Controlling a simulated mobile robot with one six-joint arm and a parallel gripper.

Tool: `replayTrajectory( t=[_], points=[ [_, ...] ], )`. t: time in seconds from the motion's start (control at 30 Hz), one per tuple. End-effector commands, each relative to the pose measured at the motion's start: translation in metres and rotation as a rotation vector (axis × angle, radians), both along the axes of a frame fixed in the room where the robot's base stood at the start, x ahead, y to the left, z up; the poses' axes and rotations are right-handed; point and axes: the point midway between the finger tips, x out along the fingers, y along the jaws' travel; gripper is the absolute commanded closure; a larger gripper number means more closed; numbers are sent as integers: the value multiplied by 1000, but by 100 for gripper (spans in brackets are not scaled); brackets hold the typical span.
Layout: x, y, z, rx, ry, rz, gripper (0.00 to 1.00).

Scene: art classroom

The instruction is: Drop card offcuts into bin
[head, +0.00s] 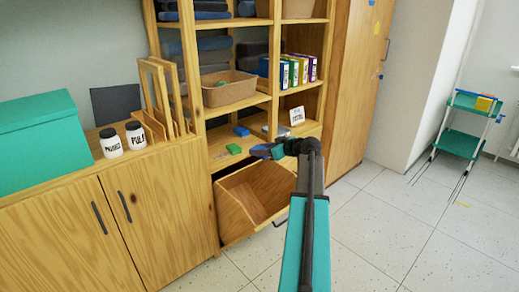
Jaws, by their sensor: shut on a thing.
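My gripper (265,151) is at the end of my arm, in front of the shelf and above the rear right part of the wooden tilt-out bin (238,213). It is shut on a small, dark bluish piece that looks like a card offcut; the fingers and arm hide most of it. The bin stands tilted open at the bottom of the shelf unit, and its visible inside looks empty. A green block (234,149) and a blue block (241,131) lie on the shelf above the bin, left of my gripper.
A tan basket (228,90) and several coloured binders (297,70) stand on upper shelves. A small white sign (297,115) stands right of the blocks. Two labelled jars (111,143) and a teal box (42,140) stand on the left cabinet.

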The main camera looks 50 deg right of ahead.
Motion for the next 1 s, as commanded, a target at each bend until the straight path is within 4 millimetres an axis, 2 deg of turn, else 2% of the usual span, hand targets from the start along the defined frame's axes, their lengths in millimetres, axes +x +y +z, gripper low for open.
replayTrajectory(
  t=[0.1, 0.4, 0.77, 0.8, 0.9, 0.93, 1.0],
  points=[
    [0, 0, -12, 2, 0, -1, 79],
    [0, 0, -31, 1, 0, 0, 79],
    [-1, -1, -34, 1, 0, -1, 79],
    [-1, -1, -34, 1, 0, -1, 56],
    [-1, -1, -34, 1, 0, -1, 39],
    [-1, -1, -34, 1, 0, -1, 36],
    [-1, -1, -34, 1, 0, -1, 36]
  ],
)
